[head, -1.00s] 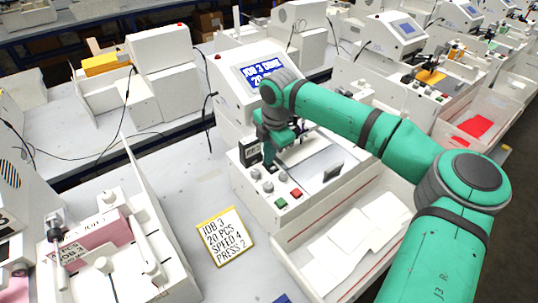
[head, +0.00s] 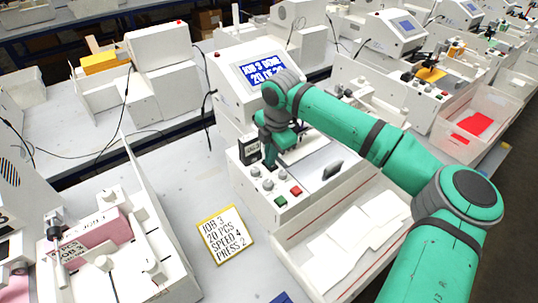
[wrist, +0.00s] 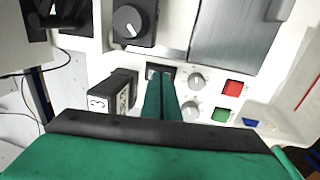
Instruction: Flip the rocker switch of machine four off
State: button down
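The machine in front of me (head: 240,85) has a tilted blue screen reading JOB 3 DONE. A small black rocker switch (wrist: 160,69) sits on its white panel in the wrist view, beside two grey knobs and red and green buttons. My gripper (wrist: 160,80) is shut and empty, its green fingertips right at the switch and covering part of it. I cannot tell whether they touch it or which way the rocker is tipped. In the head view my gripper (head: 270,160) is over the panel's left end and hides the switch. A black-framed tag (head: 249,151) stands beside it.
A red button (head: 296,191) and a green button (head: 281,201) are near the gripper. A yellow-edged job card (head: 224,234) lies on the table. A tray of white sheets (head: 360,235) is in front of the machine. Other machines stand around.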

jog(key=shift+d, duration=0.1)
notch_tip(320, 180, up, 14)
jog(key=s+d, duration=0.1)
jog(key=shift+s, duration=0.35)
jog(key=shift+f, duration=0.1)
dwell(0.3)
